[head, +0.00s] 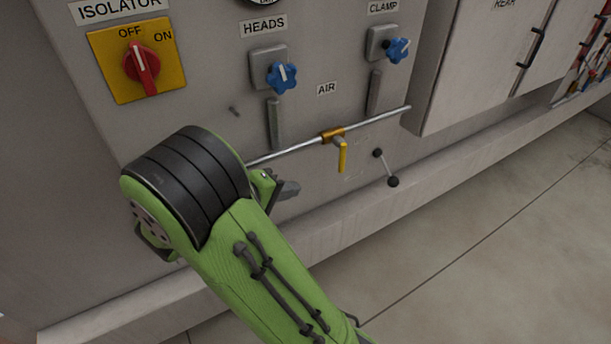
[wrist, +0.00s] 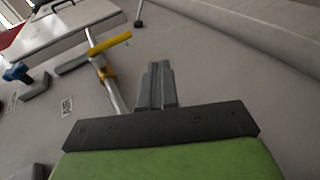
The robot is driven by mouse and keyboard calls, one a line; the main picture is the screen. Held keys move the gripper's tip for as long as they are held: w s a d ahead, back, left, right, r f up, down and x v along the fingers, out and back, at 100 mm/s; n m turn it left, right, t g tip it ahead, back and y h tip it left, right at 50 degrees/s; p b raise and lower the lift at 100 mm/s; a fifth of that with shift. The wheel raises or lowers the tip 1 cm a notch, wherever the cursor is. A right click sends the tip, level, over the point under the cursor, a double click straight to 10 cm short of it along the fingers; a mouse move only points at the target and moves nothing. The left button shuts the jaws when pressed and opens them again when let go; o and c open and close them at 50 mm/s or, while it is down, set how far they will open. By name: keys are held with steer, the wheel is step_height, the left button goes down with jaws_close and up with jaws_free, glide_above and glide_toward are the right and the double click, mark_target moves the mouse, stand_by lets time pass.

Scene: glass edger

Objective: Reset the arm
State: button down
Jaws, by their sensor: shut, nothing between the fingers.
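My green arm reaches up from the bottom of the head view, with a black-banded joint at its upper end. My gripper (head: 289,188) shows as a small dark tip just right of that joint, in front of the grey machine panel (head: 335,190). In the wrist view my gripper (wrist: 158,84) has its two fingers together and holds nothing. It is apart from the yellow valve handle (wrist: 105,47), which lies to its upper left there. In the head view the yellow handle (head: 343,158) hangs down from a brass valve on a silver pipe.
A red isolator switch (head: 141,66) on a yellow plate and blue knobs, heads (head: 282,76) and clamp (head: 398,50), stick out of the panel. A lever with dark ball ends (head: 386,168) sits right of the valve. Open floor (head: 500,230) lies at right.

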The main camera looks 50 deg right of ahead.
steer(key=shift+w+a, duration=0.15)
steer(key=shift+a, duration=1.4)
